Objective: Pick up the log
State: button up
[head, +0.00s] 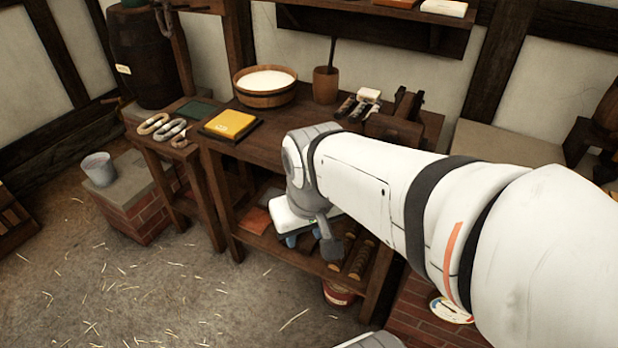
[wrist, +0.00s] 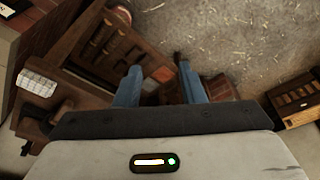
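No thing can be told for certain as the log. A flat yellow, book-like thing (head: 230,123) lies on a dark board at the front left of the workbench (head: 285,135). My gripper (head: 302,238) hangs in front of the bench, near its lower shelf, partly hidden by my own wrist. In the wrist view, the blue fingers of my gripper (wrist: 160,84) are spread apart with nothing between them. The yellow thing cannot be made out in the wrist view.
A wooden tub (head: 265,88) and a mortar (head: 326,86) stand on the bench. A reddish flat thing (head: 256,220) lies on the lower shelf. A small side table (head: 168,135) and a brick block with a bucket (head: 99,169) stand left. The straw-strewn floor in front is clear.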

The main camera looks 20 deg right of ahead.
aim_at(359, 264)
jog(key=shift+o, duration=0.4)
